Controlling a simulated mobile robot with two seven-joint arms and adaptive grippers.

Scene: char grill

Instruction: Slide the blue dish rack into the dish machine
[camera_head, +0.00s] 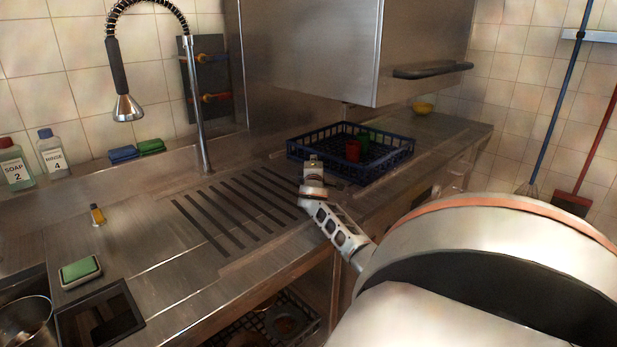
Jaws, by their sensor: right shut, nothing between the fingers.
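The blue dish rack (388,168) sits flat on the steel counter, just below the lower edge of the dish machine's steel hood (310,50) in the picture. I cannot tell how far the rack lies under the hood. The hood is up, with a dark handle (430,70) on its right face. My right gripper (312,160) is shut and empty at the rack's near left side. Whether it touches the rack is unclear. My left gripper is out of view.
A tap with a spray head (126,107) stands left of the rack. Soap (15,168) and rinse (53,155) bottles stand at the far left. The slotted drainboard (240,205) is clear.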

